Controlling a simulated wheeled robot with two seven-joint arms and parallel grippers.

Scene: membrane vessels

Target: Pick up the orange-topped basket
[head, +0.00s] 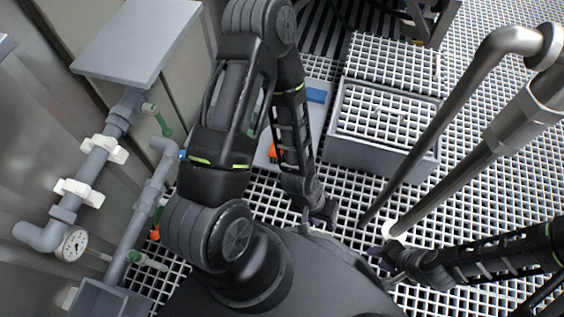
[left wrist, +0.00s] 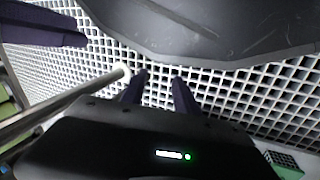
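An orange piece (head: 275,151) shows beside my left forearm in the head view, over a pale surface. My arm hides much around it, so I cannot tell whether it is the basket's top. My left gripper (head: 325,211) points down over the floor grating, to the right of and nearer than the orange piece. In the left wrist view its two fingers (left wrist: 160,88) are apart with only grating between them. My right gripper (head: 384,257) is low at the right, near a pole's lower end; its finger gap is unclear.
A grey box with a white grid top (head: 384,118) stands at the back. Metal poles (head: 455,190) slant down on the right. Grey pipes with a gauge (head: 74,243) line the left wall. A green mesh-like object (left wrist: 284,166) sits at the wrist view's lower right corner.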

